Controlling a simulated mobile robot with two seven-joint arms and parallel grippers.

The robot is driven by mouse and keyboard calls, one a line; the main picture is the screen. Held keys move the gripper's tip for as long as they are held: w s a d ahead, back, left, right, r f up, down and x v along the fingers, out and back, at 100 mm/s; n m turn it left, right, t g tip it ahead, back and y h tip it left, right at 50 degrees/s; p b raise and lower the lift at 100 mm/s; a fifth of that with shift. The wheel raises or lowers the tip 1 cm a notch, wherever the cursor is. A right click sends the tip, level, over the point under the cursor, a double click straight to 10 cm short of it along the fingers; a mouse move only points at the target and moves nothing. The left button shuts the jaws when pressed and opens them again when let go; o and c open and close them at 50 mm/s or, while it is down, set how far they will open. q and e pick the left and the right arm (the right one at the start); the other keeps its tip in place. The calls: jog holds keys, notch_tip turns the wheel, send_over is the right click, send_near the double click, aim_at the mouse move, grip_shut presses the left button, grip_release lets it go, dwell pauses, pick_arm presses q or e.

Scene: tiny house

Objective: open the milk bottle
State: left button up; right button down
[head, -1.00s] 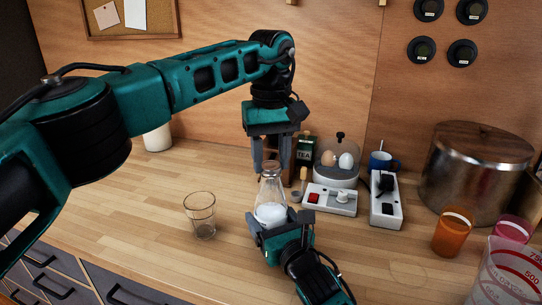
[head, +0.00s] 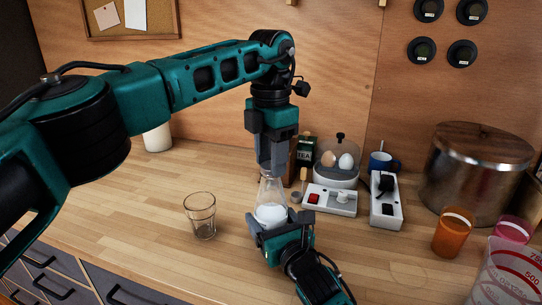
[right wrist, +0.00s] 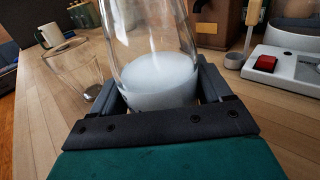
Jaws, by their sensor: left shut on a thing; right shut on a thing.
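The milk bottle (head: 269,191) is clear glass with white milk low in it and stands upright on the wooden counter. It also shows in the right wrist view (right wrist: 150,38), with its top out of frame. My left gripper (head: 271,172) points straight down from above and is shut on the top of the bottle. Its fingers hide the bottle's mouth and any cap. My right gripper (head: 277,220) comes from the front and is shut around the lower body of the bottle, one finger on each side, as the right wrist view (right wrist: 160,95) shows.
An empty drinking glass (head: 201,216) stands left of the bottle. Behind and to the right are an egg cooker (head: 337,172), a white power strip with a red switch (head: 330,199) and another strip (head: 385,212). A large pot (head: 476,170) and orange cup (head: 453,232) stand farther right.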

pick_arm(q)
jog(key=n, duration=0.7)
jog(key=shift+n, duration=0.3)
jog(key=n, duration=0.5)
jog(key=shift+n, duration=0.3)
jog(key=n, duration=1.2)
jog(key=shift+r, duration=0.1)
jog(key=shift+r, duration=0.1)
jog(key=shift+r, duration=1)
